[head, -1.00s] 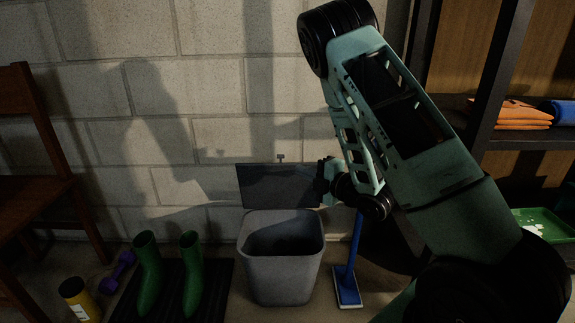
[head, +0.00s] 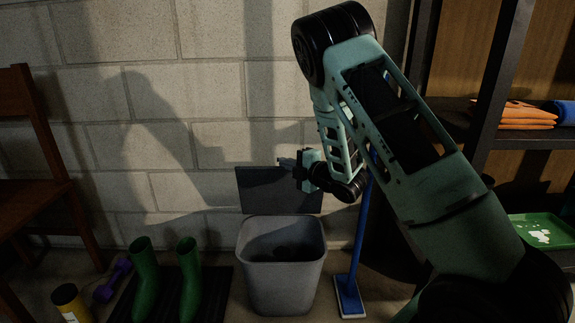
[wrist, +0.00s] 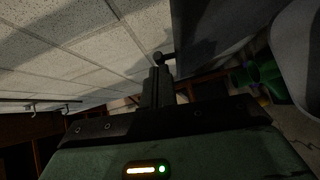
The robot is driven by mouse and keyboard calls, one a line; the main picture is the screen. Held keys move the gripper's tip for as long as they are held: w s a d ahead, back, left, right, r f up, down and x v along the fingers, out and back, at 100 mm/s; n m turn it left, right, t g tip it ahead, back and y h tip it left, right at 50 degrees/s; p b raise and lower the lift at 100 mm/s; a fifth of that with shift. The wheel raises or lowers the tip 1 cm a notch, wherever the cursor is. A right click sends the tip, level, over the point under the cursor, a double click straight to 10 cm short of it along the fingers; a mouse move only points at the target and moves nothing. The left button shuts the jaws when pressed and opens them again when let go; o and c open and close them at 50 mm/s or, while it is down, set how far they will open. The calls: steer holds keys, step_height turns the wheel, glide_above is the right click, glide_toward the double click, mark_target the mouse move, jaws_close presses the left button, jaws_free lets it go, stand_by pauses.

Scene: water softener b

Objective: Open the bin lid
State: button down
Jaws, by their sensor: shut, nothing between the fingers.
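The grey bin (head: 283,270) stands on the floor against the block wall, its mouth open and dark inside. Its dark lid (head: 255,190) stands upright at the back of the bin. My gripper (head: 284,162) is at the lid's upper edge in the head view, covering part of its right side.
Green boots (head: 147,280) stand on a dark mat left of the bin, with a purple dumbbell (head: 113,280) and a yellow bottle (head: 70,303) further left. A blue-handled mop (head: 349,295) is close on the right. A wooden chair (head: 30,170) is at the left.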

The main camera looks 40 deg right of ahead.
steer(key=w+d+r+m+g+p, duration=0.1)
steer(key=w+d+m+g+p, duration=0.1)
steer(key=w+d+p, duration=0.3)
steer(key=w+p, duration=0.2)
steer(key=p, duration=0.2)
steer(key=shift+w+d+r+g, duration=0.15)
steer(key=shift+w+r+g, duration=0.15)
steer(key=shift+w+g, duration=0.1)
steer(key=shift+s, duration=0.1)
